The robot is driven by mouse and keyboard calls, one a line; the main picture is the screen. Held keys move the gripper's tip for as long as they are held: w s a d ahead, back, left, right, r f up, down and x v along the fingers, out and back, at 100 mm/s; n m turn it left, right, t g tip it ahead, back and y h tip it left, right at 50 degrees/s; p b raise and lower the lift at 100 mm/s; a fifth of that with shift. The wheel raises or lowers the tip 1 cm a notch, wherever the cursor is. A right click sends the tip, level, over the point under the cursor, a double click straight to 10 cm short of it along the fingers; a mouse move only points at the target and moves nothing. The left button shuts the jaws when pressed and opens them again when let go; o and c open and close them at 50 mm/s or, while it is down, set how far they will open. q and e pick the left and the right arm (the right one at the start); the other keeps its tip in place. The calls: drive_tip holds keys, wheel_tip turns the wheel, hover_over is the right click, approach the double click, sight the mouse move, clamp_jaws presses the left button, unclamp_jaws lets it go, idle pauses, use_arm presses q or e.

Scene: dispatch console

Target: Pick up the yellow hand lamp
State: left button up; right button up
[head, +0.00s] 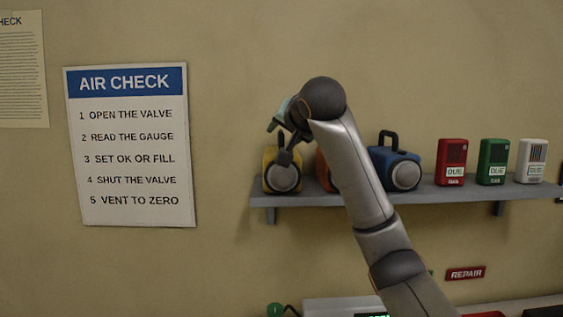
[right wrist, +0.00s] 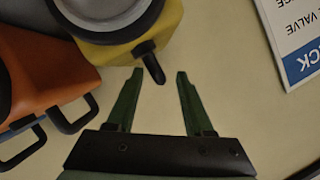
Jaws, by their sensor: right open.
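The yellow hand lamp (head: 268,158) stands at the left end of the grey wall shelf, its round pale lens facing out. My right arm partly covers it in the head view. In the right wrist view the yellow hand lamp (right wrist: 172,22) is at the top, cut by the edge, with its black handle reaching down. My right gripper (right wrist: 157,75) is open. The end of the handle shows between its two green fingertips; I cannot tell their distance in depth. In the head view my right gripper (head: 279,116) is just above the lamp. My left gripper is out of view.
An orange lamp (right wrist: 40,75) stands close beside the yellow one, mostly hidden by my arm in the head view. Further right on the shelf (head: 450,192) are a blue lamp (head: 385,160) and red, green and white boxes. An AIR CHECK sign (head: 130,145) hangs left.

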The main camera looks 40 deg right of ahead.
drive_tip(key=shift+w+d+f, duration=0.25)
drive_tip(key=shift+w, duration=0.3)
clamp_jaws()
drive_tip(key=shift+r, duration=0.15)
idle(0.9)
